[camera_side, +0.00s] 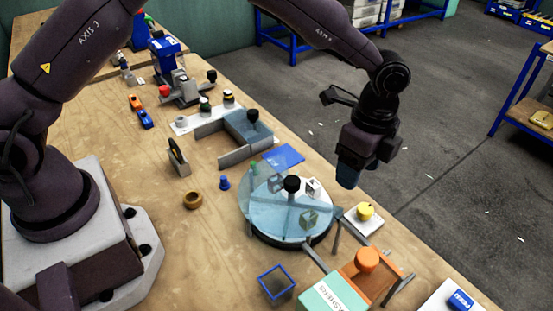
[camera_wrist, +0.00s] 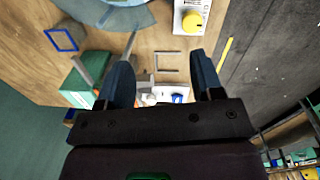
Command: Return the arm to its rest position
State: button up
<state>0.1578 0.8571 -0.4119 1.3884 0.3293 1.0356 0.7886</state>
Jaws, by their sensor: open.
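My gripper (camera_side: 349,172) hangs in the air at the right of the table in the side view, above the far table edge, with dark blue fingers pointing down. In the wrist view its two fingers stand well apart (camera_wrist: 163,82), and nothing is held between them. It is open and empty. My arm reaches over the wooden table (camera_side: 70,90) from its base at the left.
A round glass-topped dish (camera_side: 262,215) with a black knob stands below. Grey floor (camera_side: 450,130) lies beyond the table.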

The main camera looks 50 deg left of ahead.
jog(key=s+a+r+n+t, duration=0.3)
jog(key=s+a+r+n, duration=0.5)
jog(key=s+a+r, duration=0.2)
jog(key=s+a+r+n+t, duration=0.3)
jog(key=s+a+r+n, duration=0.5)
jog(key=s, duration=0.6)
jog(key=shift+s+a+r, duration=0.2)
jog(key=shift+a+r, duration=0.8)
jog(key=shift+r, duration=0.1)
